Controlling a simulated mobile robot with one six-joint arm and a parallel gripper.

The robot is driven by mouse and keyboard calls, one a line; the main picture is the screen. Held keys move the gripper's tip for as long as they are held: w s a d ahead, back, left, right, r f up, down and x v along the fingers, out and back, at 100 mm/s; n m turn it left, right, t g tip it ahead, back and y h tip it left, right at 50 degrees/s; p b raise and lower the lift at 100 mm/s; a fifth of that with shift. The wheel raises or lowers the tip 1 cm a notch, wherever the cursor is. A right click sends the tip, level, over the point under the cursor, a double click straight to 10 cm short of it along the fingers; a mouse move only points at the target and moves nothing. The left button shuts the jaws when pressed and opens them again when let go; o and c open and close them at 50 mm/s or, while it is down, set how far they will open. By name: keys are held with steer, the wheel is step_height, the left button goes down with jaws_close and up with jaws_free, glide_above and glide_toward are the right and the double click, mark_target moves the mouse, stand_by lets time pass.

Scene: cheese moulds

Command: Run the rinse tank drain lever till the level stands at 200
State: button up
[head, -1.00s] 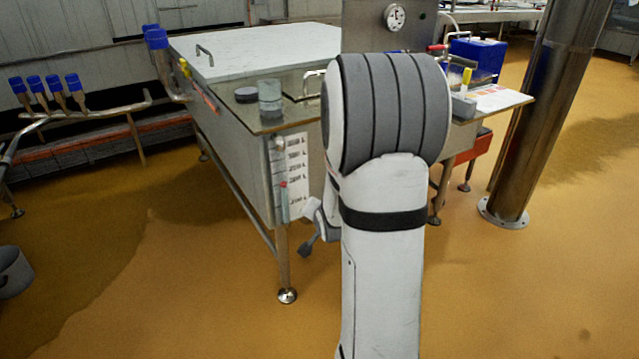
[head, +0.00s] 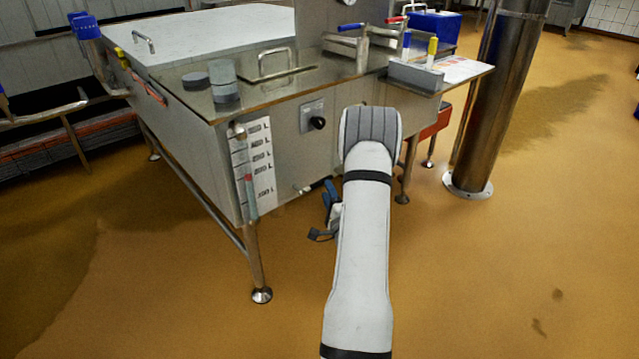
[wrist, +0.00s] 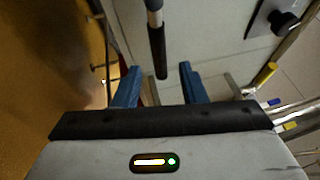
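The steel rinse tank (head: 200,150) stands at centre left. A white level scale (head: 262,165) with a sight tube (head: 250,195) is on its front corner. A small reddish mark shows in the tube between the lower labels; I cannot read the exact level. In the wrist view, a steel lever with a black grip (wrist: 157,45) points toward my gripper (wrist: 159,66). Its blue fingers are open, one either side of the grip's end in the picture, with no contact visible. In the head view my gripper (head: 330,192) is low by the tank front; the lever is not clear there.
A black knob (head: 318,123) sits on the tank front. Grey discs (head: 223,80) and a handle are on top. A side shelf (head: 465,70) carries coloured-handled tools at right. A steel column (head: 485,110) stands beyond. The floor at front right is clear.

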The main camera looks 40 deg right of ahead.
mark_target(321, 182)
steer(key=x, duration=0.1)
steer(key=b+x, duration=0.1)
steer(key=x, duration=0.3)
steer(key=shift+w+a, duration=0.2)
steer(key=shift+w, duration=0.1)
jaws_close()
